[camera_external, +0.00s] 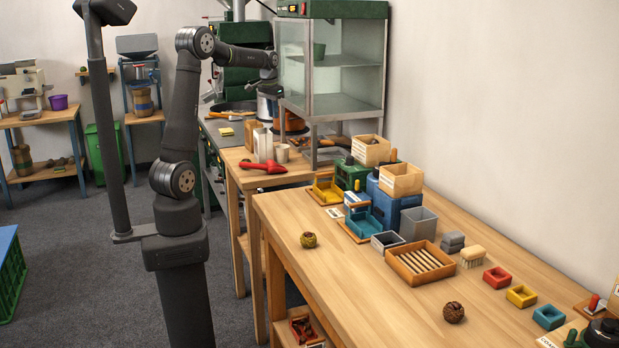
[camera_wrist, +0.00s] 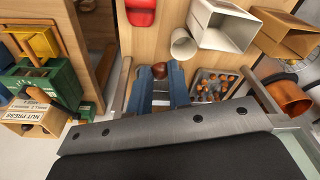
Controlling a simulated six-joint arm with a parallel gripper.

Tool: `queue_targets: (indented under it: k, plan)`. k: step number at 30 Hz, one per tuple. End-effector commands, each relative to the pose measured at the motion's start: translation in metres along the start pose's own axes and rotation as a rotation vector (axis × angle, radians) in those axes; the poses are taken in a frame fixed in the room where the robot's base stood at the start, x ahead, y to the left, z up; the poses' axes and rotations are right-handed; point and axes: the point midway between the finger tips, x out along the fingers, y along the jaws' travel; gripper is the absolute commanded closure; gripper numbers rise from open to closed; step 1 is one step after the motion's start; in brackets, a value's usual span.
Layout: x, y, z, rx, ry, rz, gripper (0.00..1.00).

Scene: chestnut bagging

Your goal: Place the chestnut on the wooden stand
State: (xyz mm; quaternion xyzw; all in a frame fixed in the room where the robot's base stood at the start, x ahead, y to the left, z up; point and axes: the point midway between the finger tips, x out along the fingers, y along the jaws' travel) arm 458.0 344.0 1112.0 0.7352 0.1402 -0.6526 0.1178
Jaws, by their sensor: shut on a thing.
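My gripper (camera_wrist: 160,80) shows in the wrist view with two blue fingers shut on a brown chestnut (camera_wrist: 160,70) at their tips. In the external view my gripper (camera_external: 270,88) hangs at the far end of the arm, by the left side of the glass cabinet; its fingers and the chestnut are too small to make out there. A slatted wooden rack (camera_external: 421,262) lies on the front bench, well away from my gripper. I cannot tell whether it is the wooden stand.
The glass cabinet (camera_external: 331,70) stands right beside my gripper. A red scoop (camera_external: 264,166) and a white cup (camera_wrist: 183,44) are on the middle bench. A greenish burr (camera_external: 308,240) and a dark brown burr (camera_external: 453,312) lie on the front bench, whose left part is mostly clear.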

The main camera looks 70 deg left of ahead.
Motion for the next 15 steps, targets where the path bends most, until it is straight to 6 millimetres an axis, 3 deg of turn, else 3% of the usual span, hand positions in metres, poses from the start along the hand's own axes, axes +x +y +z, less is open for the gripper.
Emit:
queue_targets:
  k: [1,9,12,15]
  plan:
    - [0.009,-0.028,0.001,-0.037,-0.004,-0.004,1.00]
    - [0.055,-0.159,0.015,-0.196,-0.005,-0.024,1.00]
    - [0.075,-0.193,0.023,-0.245,-0.006,-0.030,1.00]
    - [0.094,-0.215,0.030,-0.284,-0.006,-0.035,1.00]
